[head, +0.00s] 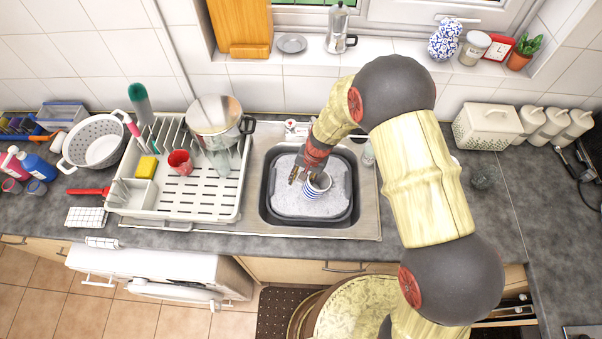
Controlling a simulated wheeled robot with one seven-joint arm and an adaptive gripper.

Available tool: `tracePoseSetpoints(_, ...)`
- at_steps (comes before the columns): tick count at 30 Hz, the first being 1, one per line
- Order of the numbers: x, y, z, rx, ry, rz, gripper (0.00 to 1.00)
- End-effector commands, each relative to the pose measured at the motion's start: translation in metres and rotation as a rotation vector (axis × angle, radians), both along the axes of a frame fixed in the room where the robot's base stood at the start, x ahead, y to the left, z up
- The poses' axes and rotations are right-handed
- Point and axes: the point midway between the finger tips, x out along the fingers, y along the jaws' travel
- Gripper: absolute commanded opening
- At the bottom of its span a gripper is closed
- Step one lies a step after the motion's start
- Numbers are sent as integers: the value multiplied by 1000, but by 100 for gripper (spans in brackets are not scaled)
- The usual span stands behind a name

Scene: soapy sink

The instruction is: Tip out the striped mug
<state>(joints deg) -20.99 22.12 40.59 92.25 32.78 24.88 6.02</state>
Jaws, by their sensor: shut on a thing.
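The striped mug (316,188), white with blue stripes, is over the sink basin, in or just above the pale suds. It looks slightly tilted, with its opening facing up toward the camera. My gripper (305,178) reaches down from the upper right and is shut on the mug's upper left side. The fingertips are small here and partly merge with the mug's rim. The grey tub (347,211) in the steel sink (367,215) holds the foamy water. I cannot tell whether the mug's base touches the suds.
A white dish rack (200,208) stands left of the sink with a red cup (180,162), a glass (222,163), a steel pot (216,117) and a yellow sponge (146,167). A white colander (96,143) is farther left. My arm covers the counter right of the sink.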

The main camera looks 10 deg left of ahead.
Motion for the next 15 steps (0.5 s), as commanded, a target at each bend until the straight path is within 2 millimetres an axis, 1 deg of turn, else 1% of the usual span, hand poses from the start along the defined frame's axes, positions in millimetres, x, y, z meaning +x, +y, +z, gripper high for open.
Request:
tracePoseSetpoints(1, 0, 1, 6, -13, 0, 3, 0)
tracePoseSetpoints(15, -1, 0, 1, -124, -6, 4, 0)
